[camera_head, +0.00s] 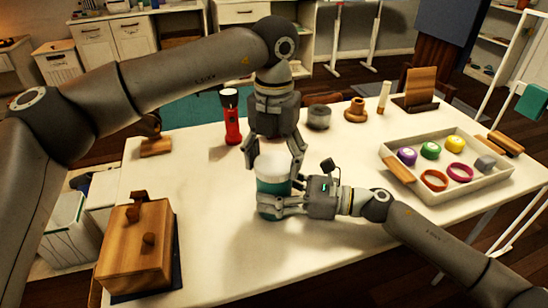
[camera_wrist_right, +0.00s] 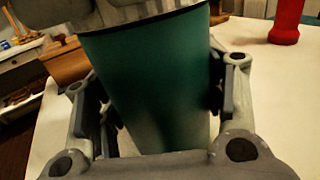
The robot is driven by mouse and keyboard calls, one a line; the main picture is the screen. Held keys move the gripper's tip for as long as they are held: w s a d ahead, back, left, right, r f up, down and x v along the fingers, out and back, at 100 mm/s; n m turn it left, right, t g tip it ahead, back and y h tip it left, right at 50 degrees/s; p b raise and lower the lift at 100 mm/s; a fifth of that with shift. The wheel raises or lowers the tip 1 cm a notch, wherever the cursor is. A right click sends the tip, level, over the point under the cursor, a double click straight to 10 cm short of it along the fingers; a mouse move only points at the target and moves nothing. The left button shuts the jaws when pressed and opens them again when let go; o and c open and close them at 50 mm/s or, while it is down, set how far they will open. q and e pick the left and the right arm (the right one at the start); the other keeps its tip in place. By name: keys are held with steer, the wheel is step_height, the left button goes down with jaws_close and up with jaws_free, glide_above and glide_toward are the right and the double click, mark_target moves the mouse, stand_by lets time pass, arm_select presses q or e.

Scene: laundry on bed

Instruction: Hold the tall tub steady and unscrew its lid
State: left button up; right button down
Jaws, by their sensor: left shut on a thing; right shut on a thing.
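The tall tub (camera_head: 270,188) has a teal body and a whitish lid (camera_head: 272,166). It stands upright on the table. My left gripper (camera_head: 277,163) comes down from above and is shut on the lid, with its fingers at the lid's sides. My right gripper (camera_head: 268,204) reaches in from the right and is shut around the lower body. In the right wrist view the teal body (camera_wrist_right: 150,90) fills the space between the fingers, and a ribbed edge of the lid (camera_wrist_right: 125,14) shows at the top. Whether the lid sits loose or tight cannot be told.
A red flashlight (camera_head: 232,122) stands left behind the tub. A wooden box (camera_head: 138,250) is at the front left. A white tray (camera_head: 440,191) with colored rings and several small items is at the right. The white table (camera_head: 215,215) is clear around the tub's front left.

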mark_target(274, 163)
arm_select(q)
steer(key=n, duration=0.7)
steer(key=shift+r, duration=0.2)
stand_by(0.4)
steer(key=shift+r, duration=0.95)
steer(key=shift+r, duration=2.05)
arm_select(e)
steer(key=shift+c, duration=1.3)
jaws_free()
steer(key=shift+d, duration=0.1)
